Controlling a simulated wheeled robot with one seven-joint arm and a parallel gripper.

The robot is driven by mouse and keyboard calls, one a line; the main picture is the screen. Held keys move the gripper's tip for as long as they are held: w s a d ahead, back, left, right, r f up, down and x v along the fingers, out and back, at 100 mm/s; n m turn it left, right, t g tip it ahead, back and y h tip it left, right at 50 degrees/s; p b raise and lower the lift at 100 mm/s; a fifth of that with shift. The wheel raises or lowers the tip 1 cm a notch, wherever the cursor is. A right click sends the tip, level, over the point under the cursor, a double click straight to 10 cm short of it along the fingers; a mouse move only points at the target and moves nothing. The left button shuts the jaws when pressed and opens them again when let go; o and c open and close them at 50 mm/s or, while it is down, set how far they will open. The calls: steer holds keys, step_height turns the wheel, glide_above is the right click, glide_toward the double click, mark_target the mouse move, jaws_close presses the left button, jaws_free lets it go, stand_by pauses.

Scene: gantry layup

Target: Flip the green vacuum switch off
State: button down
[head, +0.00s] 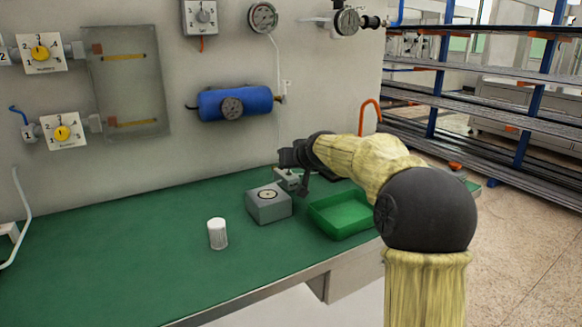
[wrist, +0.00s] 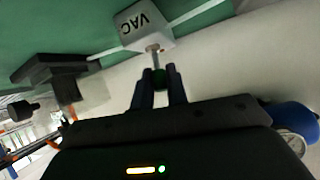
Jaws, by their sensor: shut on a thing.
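The vacuum switch is a light grey box (wrist: 146,24) marked VAC at the top of the wrist view. A short metal lever (wrist: 154,54) sticks out of it and ends in a dark green tip (wrist: 160,77). My gripper (wrist: 159,80) is shut on this green tip, one dark finger on each side. In the head view my arm reaches over the far part of the green bench, and a small part of the switch box (head: 287,179) shows under my wrist. The lever is too small to make out there.
A grey box with a round top mark (head: 268,205), a white cylinder (head: 217,234) and a green tray (head: 345,213) stand on the bench (head: 130,270). A blue tank (head: 235,103) and yellow-knobbed selectors (head: 62,132) hang on the wall. The bench's left part is clear.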

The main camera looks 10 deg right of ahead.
steer(key=shift+a, duration=0.1)
steer(key=c, duration=1.4)
jaws_free()
steer(key=v, duration=1.7)
steer(key=shift+s+r+b, duration=0.15)
steer(key=shift+s+b, duration=0.05)
steer(key=shift+b, duration=0.15)
steer(key=shift+w, duration=0.1)
